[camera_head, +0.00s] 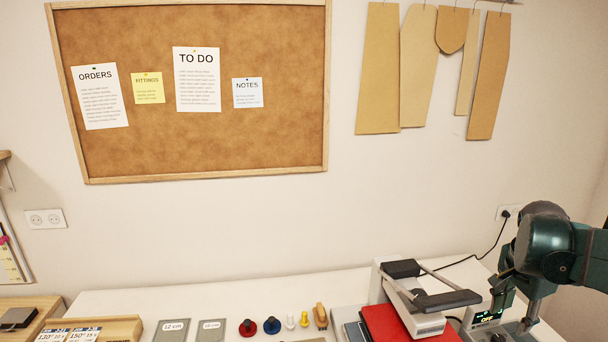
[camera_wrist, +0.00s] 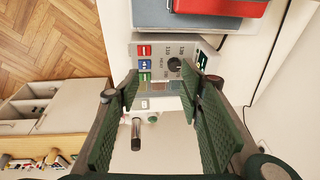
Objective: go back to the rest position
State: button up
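My gripper (camera_head: 514,306) is at the right end of the white table in the head view, low over a control box (camera_head: 484,318) whose display reads OFF. In the wrist view my gripper (camera_wrist: 160,88) has its two green ribbed fingers spread wide, with nothing held between them. The control box also shows there (camera_wrist: 150,50), beyond the fingertips, with red, blue and green labels and a dark round knob. Whether a finger touches the box cannot be told.
A heat press (camera_head: 425,300) with a red folded cloth (camera_head: 395,325) stands left of my gripper. Stamps, including a red one (camera_head: 247,328), and grey size plates (camera_head: 172,329) lie farther left. A black cord (camera_head: 470,258) runs to the wall socket. Above hangs a cork board (camera_head: 255,130).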

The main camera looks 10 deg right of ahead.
jog(key=s+a+r+n+t+h+p, duration=0.2)
jog(key=s+a+n, duration=0.4)
jog(key=a, duration=0.4)
jog(key=w+a+f+n+t+y+b, duration=0.1)
jog(key=a+n, duration=0.5)
jog(key=a, duration=0.8)
jog(key=w+a+f+n+t+y+b, duration=0.2)
jog(key=a+n, duration=0.4)
jog(key=a, duration=0.8)
jog(key=shift+f+t+y+b, duration=0.4)
jog(key=shift+f+y+b, duration=0.4)
jog(key=shift+b, duration=0.4)
jog(key=shift+w+f, duration=0.1)
notch_tip(320, 180, down, 10)
jog(key=b, duration=1)
jog(key=shift+f+b, duration=0.25)
jog(key=shift+b, duration=0.1)
